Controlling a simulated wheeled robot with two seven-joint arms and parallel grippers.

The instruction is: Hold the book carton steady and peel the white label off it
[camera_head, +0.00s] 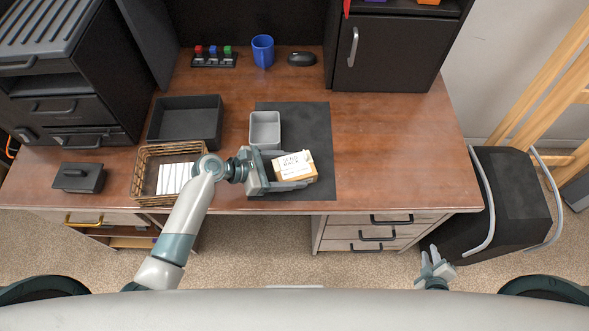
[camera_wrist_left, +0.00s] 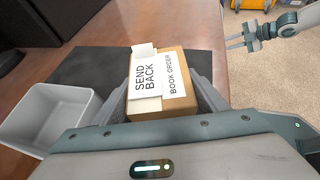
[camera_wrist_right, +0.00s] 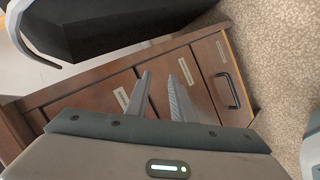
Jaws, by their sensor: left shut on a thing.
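The book carton (camera_head: 296,175) is a small tan box on the dark mat, near the front edge of the desk. My left gripper (camera_head: 297,168) is shut on it, one finger along each side. In the left wrist view, the carton (camera_wrist_left: 158,112) bears a white label (camera_wrist_left: 146,75) reading "SEND BACK", whose edge sticks out past the carton's left side. Beside it is a white "BOOK ORDER" label (camera_wrist_left: 176,82). My right gripper (camera_head: 432,258) is open and empty, off the desk at the lower right. Its parted fingers (camera_wrist_right: 166,70) show in the right wrist view before drawer fronts.
A small grey bin (camera_head: 265,130) stands on the mat (camera_head: 318,130) behind the carton. A wicker basket (camera_head: 146,170) and a black tray (camera_head: 186,122) are to the left. The desk (camera_head: 400,150) right of the mat is clear. A black bin (camera_head: 500,205) stands beyond the desk's right end.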

